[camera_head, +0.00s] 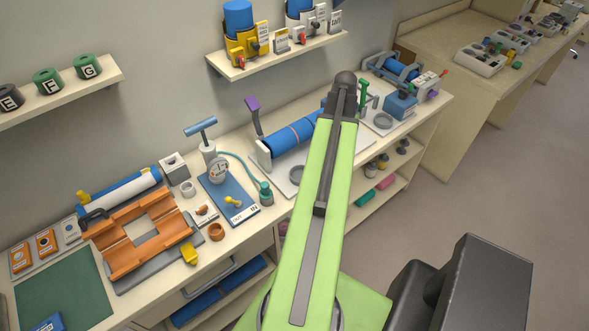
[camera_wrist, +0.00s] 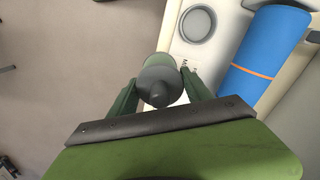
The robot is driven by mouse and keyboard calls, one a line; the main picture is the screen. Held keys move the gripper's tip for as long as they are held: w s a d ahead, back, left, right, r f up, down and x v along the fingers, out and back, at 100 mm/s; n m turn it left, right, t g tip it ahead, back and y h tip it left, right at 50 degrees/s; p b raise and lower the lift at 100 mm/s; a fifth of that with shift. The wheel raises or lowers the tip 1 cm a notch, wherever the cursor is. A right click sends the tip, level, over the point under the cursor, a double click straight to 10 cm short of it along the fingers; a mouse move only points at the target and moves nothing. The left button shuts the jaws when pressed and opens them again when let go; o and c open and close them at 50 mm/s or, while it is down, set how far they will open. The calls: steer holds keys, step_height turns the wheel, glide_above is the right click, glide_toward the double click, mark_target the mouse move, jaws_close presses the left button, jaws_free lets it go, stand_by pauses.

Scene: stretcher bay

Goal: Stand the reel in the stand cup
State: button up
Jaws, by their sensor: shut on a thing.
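My gripper (camera_wrist: 160,92) is shut on the reel (camera_wrist: 158,82), which shows in the wrist view as a dark grey conical end with a green rim behind it. The reel is between the two green fingers, seen end-on, over the bench's front edge. A round grey cup (camera_wrist: 197,24), which looks like the stand cup, sits on a pale tray ahead of the reel and apart from it. It seems to be the grey ring (camera_head: 296,173) left of my arm in the head view. There my arm hides the gripper and reel.
A blue roll with an orange band (camera_wrist: 268,45) lies beside the cup; it shows in the head view (camera_head: 290,140) below a purple-topped lever (camera_head: 252,103). A pump with gauge (camera_head: 218,170) stands left. Another grey ring (camera_head: 383,120) lies right of my arm. Open floor lies in front.

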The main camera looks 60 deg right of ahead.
steer(key=w+a+f+b, duration=0.2)
steer(key=w+f+b, duration=0.1)
steer(key=f, duration=0.1)
steer(key=w+a+f+b, duration=0.2)
steer(key=w+f+b, duration=0.1)
steer(key=b, duration=0.1)
steer(key=w+a+f+b, duration=0.2)
steer(key=w+f+b, duration=0.2)
steer(key=shift+a+f, duration=0.2)
steer(key=shift+f, duration=0.1)
steer(key=o, duration=1.6)
steer(key=shift+c, duration=0.2)
steer(key=shift+r, duration=0.15)
step_height(320, 180, up, 12)
steer(key=p, duration=1.3)
steer(key=shift+r, duration=0.25)
